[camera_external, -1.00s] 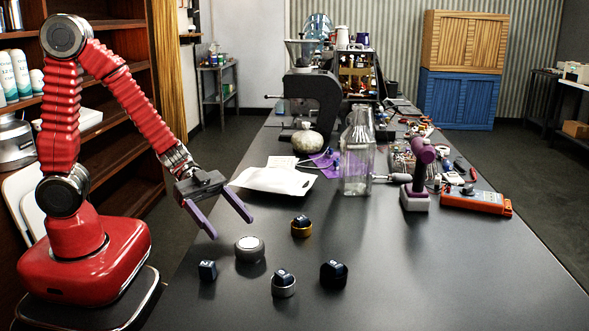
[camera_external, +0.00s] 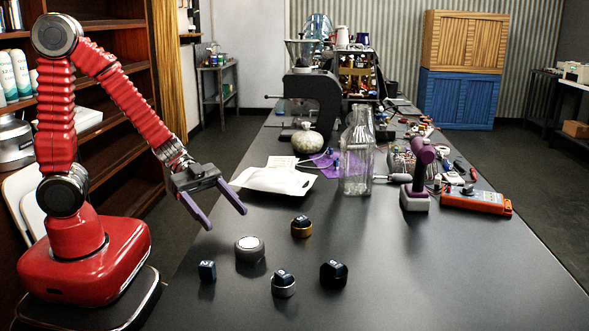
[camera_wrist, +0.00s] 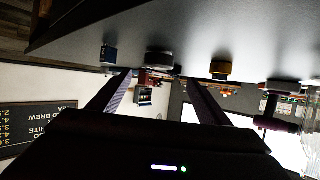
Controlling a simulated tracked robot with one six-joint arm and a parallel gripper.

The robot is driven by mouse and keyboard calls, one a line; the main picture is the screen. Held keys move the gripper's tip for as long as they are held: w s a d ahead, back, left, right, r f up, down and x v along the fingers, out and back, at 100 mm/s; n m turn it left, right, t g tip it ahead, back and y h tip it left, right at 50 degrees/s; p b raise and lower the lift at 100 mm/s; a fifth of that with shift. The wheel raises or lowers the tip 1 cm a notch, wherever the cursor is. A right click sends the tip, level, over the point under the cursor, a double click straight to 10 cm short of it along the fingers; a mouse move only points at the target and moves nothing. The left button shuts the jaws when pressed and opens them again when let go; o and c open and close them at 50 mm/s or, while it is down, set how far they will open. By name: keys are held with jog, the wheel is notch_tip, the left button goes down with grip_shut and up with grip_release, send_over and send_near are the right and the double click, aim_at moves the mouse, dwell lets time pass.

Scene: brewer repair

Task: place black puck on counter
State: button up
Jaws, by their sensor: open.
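A black puck (camera_external: 333,276) rests on the dark counter (camera_external: 430,285) near the front, with a dark blue cube on or in its top. It is the rightmost of the small pieces in the external view, and I cannot make it out in the wrist view. My gripper (camera_external: 227,220) is open and empty, its two purple fingers spread above the counter's left side, left of and behind the puck and apart from it. In the wrist view the fingers (camera_wrist: 157,80) point towards a silver puck (camera_wrist: 160,60), with nothing between them.
A loose dark cube (camera_external: 207,270), a silver puck (camera_external: 249,249), a gold puck (camera_external: 301,230) and a grey puck (camera_external: 283,288) stand near the black one. The right front is clear.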

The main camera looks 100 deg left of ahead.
jog(key=shift+w+a+r+t+y, duration=0.2)
jog(key=shift+w+a+t+y, duration=0.05)
jog(key=shift+w+t+y, duration=0.1)
jog(key=a+r+n+y, duration=0.6)
jog(key=a+r+y, duration=0.3)
jog(key=a+y, duration=0.15)
jog(key=s+d+n+g+h, duration=0.1)
jog(key=s+d, duration=0.3)
jog(key=s, duration=0.5)
jog(key=s+d+n+g+h, duration=0.1)
jog(key=s+d+g, duration=0.3)
jog(key=s, duration=0.4)
jog(key=shift+s+d+h, duration=0.3)
jog(key=shift+s+d, duration=0.1)
jog(key=shift+f, duration=0.1)
